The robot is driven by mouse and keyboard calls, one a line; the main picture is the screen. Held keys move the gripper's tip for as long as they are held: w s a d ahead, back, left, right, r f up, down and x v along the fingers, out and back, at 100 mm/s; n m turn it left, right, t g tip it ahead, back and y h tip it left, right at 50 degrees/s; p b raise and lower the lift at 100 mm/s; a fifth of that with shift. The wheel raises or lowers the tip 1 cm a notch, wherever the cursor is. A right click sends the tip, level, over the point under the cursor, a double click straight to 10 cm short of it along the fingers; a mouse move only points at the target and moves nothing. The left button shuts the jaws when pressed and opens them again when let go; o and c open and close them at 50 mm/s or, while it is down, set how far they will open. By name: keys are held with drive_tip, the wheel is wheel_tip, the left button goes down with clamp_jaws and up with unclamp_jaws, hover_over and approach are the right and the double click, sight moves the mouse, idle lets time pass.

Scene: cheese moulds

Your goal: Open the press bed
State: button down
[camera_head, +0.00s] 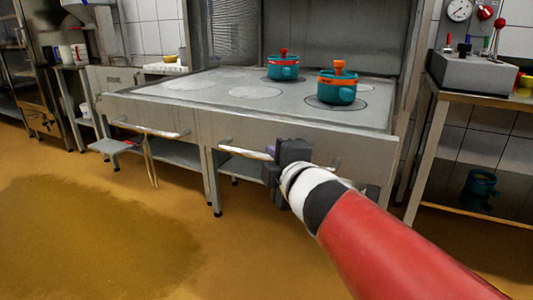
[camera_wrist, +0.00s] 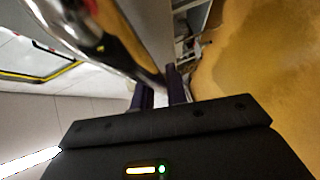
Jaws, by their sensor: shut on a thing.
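The press bed (camera_head: 230,88) is a wide steel bench with pale round spots on its flat top. Two teal moulds with orange bands and knobs stand on it: a near one (camera_head: 337,90) and a far one (camera_head: 283,68). Two bar handles run along its front, a left handle (camera_head: 150,130) and a right handle (camera_head: 240,152). My gripper (camera_head: 271,154) is shut on the right handle near its middle and hides part of it. In the wrist view, my dark fingers (camera_wrist: 162,90) are at the end of a shiny bar (camera_wrist: 128,45); their exact contact is unclear.
A side table (camera_head: 470,95) at right carries a steel box with levers (camera_head: 475,72). A teal pot (camera_head: 480,185) is on its lower shelf. A small shelf (camera_head: 115,146) juts out below the left handle. The yellow-brown floor (camera_head: 110,230) in front is clear.

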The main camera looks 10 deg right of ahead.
drive_tip(key=shift+s+a+f, duration=0.1)
drive_tip(key=shift+s+f, duration=0.05)
drive_tip(key=c, duration=1.4)
unclamp_jaws()
drive_tip(key=p+v, duration=0.3)
drive_tip(key=v, duration=0.5)
